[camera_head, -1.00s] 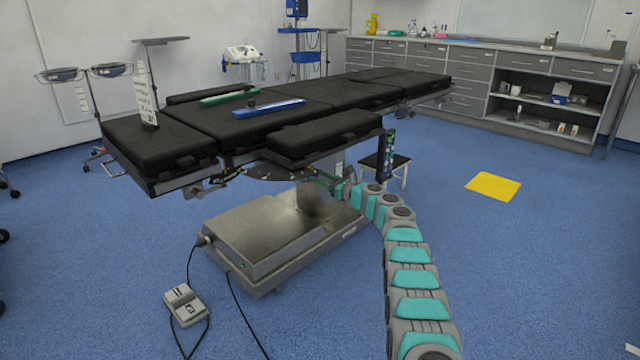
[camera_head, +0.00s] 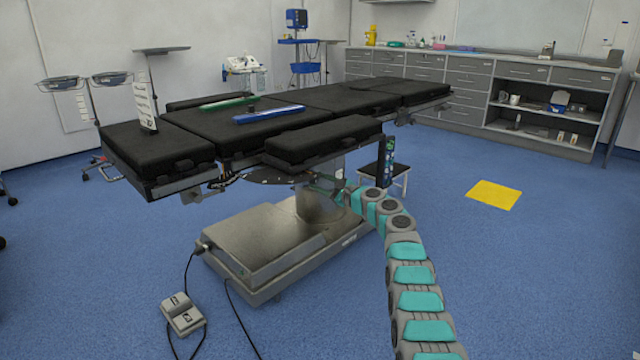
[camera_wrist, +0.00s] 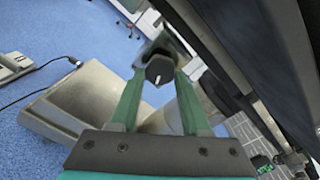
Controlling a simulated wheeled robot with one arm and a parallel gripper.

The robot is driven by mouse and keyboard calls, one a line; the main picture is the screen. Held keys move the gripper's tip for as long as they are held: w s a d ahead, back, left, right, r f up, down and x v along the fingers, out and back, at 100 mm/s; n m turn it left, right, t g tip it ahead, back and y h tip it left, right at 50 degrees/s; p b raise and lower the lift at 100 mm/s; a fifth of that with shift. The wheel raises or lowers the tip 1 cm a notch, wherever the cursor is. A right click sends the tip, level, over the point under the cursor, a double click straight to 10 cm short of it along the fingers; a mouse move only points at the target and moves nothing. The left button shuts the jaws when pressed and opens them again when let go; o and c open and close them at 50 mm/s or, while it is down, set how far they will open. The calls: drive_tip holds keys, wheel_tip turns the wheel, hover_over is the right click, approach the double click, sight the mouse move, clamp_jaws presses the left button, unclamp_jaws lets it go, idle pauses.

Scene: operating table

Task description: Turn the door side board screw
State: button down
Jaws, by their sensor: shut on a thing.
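The side board screw (camera_wrist: 160,70) shows in the wrist view as a dark round knob with a pale line on its face. My gripper (camera_wrist: 158,84) has its two green fingers on either side of the knob, shut on it. In the head view my gripper (camera_head: 318,186) is small, under the near edge of the operating table's side board (camera_head: 325,138). The screw cannot be made out in the head view.
The operating table's metal base (camera_head: 265,240) stands below my gripper. A foot pedal (camera_head: 182,314) with cables lies on the floor at left. A small stool (camera_head: 385,172) is close to my arm. Blue floor is free around a yellow mat (camera_head: 494,194).

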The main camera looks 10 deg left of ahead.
drive_tip(key=shift+r+n, duration=0.1)
drive_tip(key=shift+n, duration=0.3)
drive_tip(key=n+p, duration=0.1)
drive_tip(key=n, duration=0.2)
drive_tip(key=n+p, duration=0.1)
drive_tip(key=n, duration=0.2)
drive_tip(key=shift+n, duration=0.4)
drive_tip(key=n+b, duration=0.1)
drive_tip(key=n, duration=1)
drive_tip(key=n+b, duration=0.1)
drive_tip(key=n, duration=1.1)
drive_tip(key=shift+s+a+r, duration=0.1)
drive_tip(key=shift+s+a, duration=0.1)
